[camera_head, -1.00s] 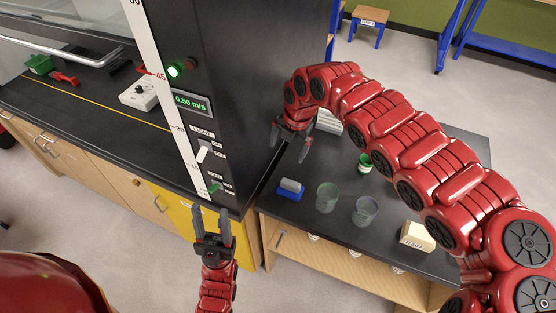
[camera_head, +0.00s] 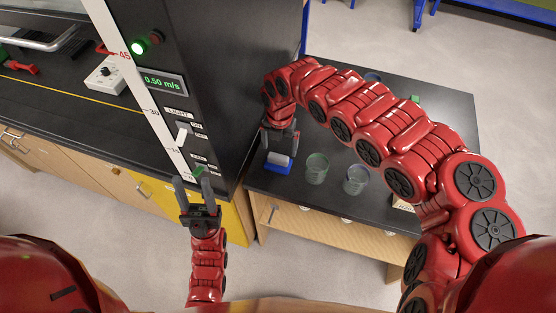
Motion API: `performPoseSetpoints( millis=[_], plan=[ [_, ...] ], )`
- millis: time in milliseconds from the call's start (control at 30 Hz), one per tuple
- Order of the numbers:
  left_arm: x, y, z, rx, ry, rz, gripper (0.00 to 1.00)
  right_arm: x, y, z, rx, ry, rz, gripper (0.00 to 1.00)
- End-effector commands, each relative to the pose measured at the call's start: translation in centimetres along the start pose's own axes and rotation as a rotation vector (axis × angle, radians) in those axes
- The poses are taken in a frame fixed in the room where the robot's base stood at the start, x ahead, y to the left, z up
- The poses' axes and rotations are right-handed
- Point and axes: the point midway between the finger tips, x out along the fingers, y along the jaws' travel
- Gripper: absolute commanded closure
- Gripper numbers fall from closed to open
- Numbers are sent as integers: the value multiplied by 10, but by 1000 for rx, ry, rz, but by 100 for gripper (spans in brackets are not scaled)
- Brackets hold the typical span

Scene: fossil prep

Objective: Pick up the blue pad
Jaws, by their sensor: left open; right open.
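The blue pad (camera_head: 273,166), with a light grey block-like top, lies on the dark bench top near its front left edge. My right gripper (camera_head: 279,151) is open and points down right over the pad, its two dark fingers on either side of the grey top. I cannot tell whether the fingers touch it. My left gripper (camera_head: 196,189) is open and empty, in front of the fume hood's dark control panel, to the left of the pad.
Two clear beakers, one greenish (camera_head: 317,169) and one bluish (camera_head: 356,180), stand just right of the pad. The hood's control panel (camera_head: 183,95) rises close on the left. My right arm covers much of the dark bench (camera_head: 440,110).

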Motion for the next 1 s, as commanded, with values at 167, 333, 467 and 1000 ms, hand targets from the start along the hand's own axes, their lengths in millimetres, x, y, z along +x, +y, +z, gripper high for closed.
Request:
performPoseSetpoints(
  millis=[167,333,467,1000],
  plan=[
    [19,-1,-3,0,0,0,50,18,2,-10,-2,7,-4,0],
    [23,-1,-4,0,0,0,50,43,3,-10,1,2,2,0],
    [24,-1,-4,0,0,0,50,51,2,-9,2,0,1,0],
    [24,-1,-4,0,0,0,50,51,2,-8,1,-1,1,59]
  ],
)
